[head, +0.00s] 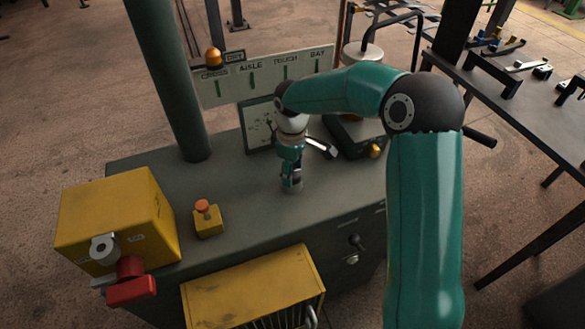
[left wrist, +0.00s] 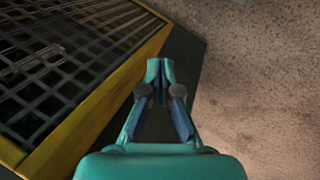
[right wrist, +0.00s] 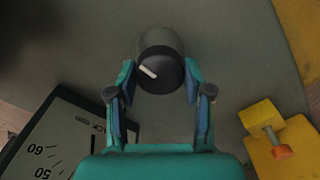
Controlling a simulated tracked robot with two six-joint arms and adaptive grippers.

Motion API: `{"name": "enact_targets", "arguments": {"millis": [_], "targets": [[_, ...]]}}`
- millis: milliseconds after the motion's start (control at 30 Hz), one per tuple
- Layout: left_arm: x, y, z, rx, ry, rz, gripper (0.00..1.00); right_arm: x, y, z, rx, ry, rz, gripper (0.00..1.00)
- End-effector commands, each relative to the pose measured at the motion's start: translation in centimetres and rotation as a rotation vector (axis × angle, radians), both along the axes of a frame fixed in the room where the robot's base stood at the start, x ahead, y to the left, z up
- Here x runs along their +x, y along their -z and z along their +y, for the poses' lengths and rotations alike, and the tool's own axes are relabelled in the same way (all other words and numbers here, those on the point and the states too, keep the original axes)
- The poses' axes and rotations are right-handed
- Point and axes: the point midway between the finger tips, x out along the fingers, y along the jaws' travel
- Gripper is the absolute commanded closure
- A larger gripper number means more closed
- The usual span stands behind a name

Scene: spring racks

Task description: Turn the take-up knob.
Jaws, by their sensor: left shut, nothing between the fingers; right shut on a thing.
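The take-up knob (right wrist: 160,62) is a dark round knob with a white pointer line, standing on the grey bench top. In the right wrist view the pointer slants toward the upper left. My right gripper (right wrist: 160,76) is shut on it, with one finger on each side. In the head view my right gripper (head: 291,184) points down at the bench and mostly hides the knob. My left gripper (left wrist: 160,68) is shut and empty, its tips together, beside a yellow-edged grille. It does not show in the head view.
An orange-topped button on a yellow block (head: 208,222) stands left of the knob. A yellow box (head: 117,215) with a red handle is further left. A dial panel (head: 259,128) stands behind. A yellow grilled crate (head: 250,283) is in front. Bare bench (head: 240,185) lies between.

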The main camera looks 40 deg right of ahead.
Motion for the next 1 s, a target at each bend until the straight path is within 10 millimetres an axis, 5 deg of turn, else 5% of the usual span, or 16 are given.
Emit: {"name": "enact_targets", "arguments": {"millis": [500, 1000], "targets": [[0.01, -1.02, 0.0, 0.0, 0.0, 0.0, 1.0, 0.28, -0.28, -0.05, -0.003, -0.357, -0.01, 0.84], [0.0, -1.11, -0.01, 0.0, 0.0, 0.0, 1.0, 0.28, -0.23, -0.04, -0.002, -0.418, -0.01, 0.84]]}}
